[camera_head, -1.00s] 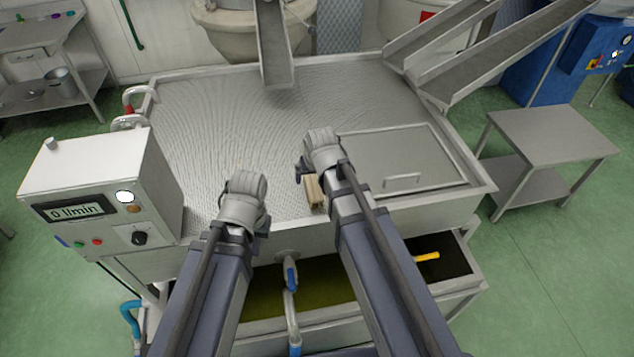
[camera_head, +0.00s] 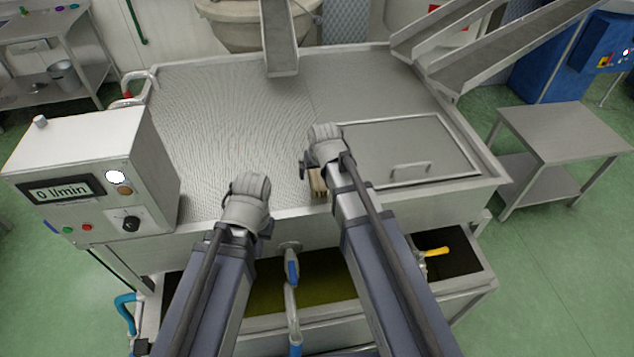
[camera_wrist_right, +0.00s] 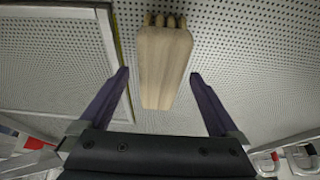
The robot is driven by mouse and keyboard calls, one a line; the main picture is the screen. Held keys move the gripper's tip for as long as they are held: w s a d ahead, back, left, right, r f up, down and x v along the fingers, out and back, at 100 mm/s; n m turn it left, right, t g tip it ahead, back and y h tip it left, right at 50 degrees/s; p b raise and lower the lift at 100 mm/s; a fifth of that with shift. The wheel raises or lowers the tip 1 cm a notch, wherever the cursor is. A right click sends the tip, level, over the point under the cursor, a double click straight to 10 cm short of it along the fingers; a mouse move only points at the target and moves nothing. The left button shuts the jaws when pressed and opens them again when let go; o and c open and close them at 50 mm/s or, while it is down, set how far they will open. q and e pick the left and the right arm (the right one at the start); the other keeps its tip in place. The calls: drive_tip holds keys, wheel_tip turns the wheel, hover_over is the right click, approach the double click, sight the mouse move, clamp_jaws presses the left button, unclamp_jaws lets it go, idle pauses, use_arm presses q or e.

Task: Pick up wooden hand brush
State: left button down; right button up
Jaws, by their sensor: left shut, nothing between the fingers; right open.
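The wooden hand brush (camera_wrist_right: 163,65) has a pale wood block with several tufts at its far end. In the right wrist view it lies at the top centre, over a perforated metal surface, between and slightly beyond the two open purple fingers of my right gripper (camera_wrist_right: 158,95). The fingers do not touch it. In the head view only part of the brush (camera_head: 317,183) shows, mostly hidden behind my right wrist, near the front edge of the metal basin. My right gripper (camera_head: 306,165) is largely hidden there. My left forearm and wrist are left of the brush; its fingers are hidden.
The wide metal basin (camera_head: 215,110) has a closed lid with a handle (camera_head: 405,150) at right. A control box (camera_head: 85,180) stands at its left end. Metal chutes (camera_head: 450,45) reach over the back. A side table (camera_head: 560,135) stands at right. The basin's middle is clear.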

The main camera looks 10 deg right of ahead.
sight(317, 172)
drive_tip(key=shift+f, duration=0.2)
drive_tip(key=shift+c, duration=0.5)
drive_tip(key=shift+w, duration=0.1)
clamp_jaws()
drive_tip(key=shift+r, duration=0.1)
wheel_tip(317, 172, up, 10)
drive_tip(key=p, duration=1)
